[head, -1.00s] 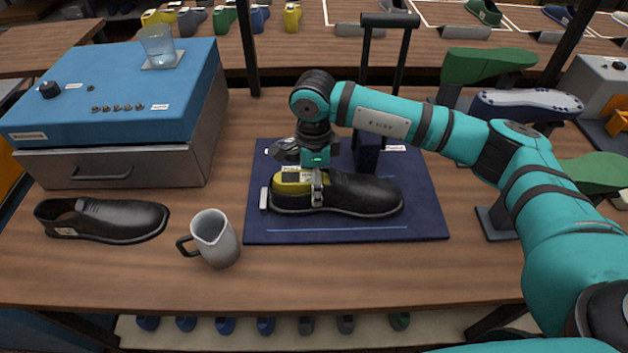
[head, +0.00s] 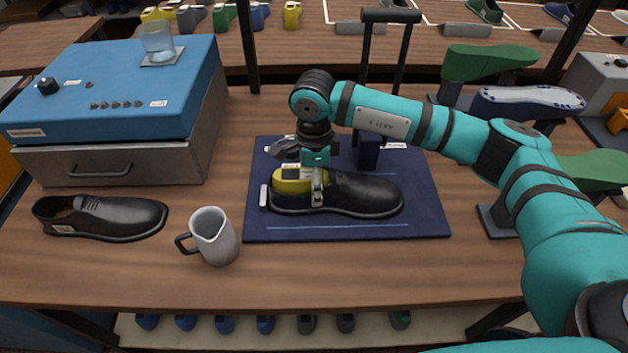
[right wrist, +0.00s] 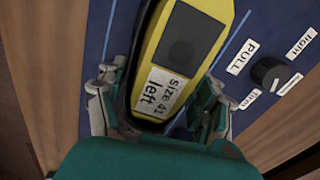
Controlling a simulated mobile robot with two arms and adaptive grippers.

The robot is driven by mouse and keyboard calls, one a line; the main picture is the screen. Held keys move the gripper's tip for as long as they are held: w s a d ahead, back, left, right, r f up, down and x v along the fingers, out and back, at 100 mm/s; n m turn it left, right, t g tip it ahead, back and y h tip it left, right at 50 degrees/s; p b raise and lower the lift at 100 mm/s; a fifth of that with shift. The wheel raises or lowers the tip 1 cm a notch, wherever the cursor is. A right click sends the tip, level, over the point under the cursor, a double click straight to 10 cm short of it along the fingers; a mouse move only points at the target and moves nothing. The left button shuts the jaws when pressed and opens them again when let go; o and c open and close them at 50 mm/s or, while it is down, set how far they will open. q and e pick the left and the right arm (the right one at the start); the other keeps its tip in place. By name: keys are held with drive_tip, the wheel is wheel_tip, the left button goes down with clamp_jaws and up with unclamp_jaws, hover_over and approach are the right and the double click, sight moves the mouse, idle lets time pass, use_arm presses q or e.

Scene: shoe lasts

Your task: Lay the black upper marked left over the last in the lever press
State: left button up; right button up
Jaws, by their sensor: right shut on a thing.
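A yellow last (head: 291,184) lies in the lever press (head: 425,215) on its navy base. In the right wrist view the last (right wrist: 172,55) bears a label reading "size 41 left". A black upper (head: 365,194) covers the toe end of the last, and the yellow heel end shows bare at its opening. The upper's dark rim (right wrist: 122,95) runs around the last. My right gripper (head: 316,193) is shut on the upper, one finger on each side. A second black upper (head: 100,217) lies at the left; its tag is too small to read. My left gripper is not in view.
A grey jug (head: 215,237) stands left of the press. A blue-topped cabinet (head: 120,95) with a glass (head: 157,42) stands behind it. The lever handle (head: 391,16) rises behind my right gripper. Green forms (head: 490,64) stand at the right. The front table strip is clear.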

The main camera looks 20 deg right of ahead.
drive_tip(key=shift+f, duration=0.15)
drive_tip(key=o, duration=1.4)
wheel_tip(320, 180, up, 12)
drive_tip(key=shift+w+r, duration=0.1)
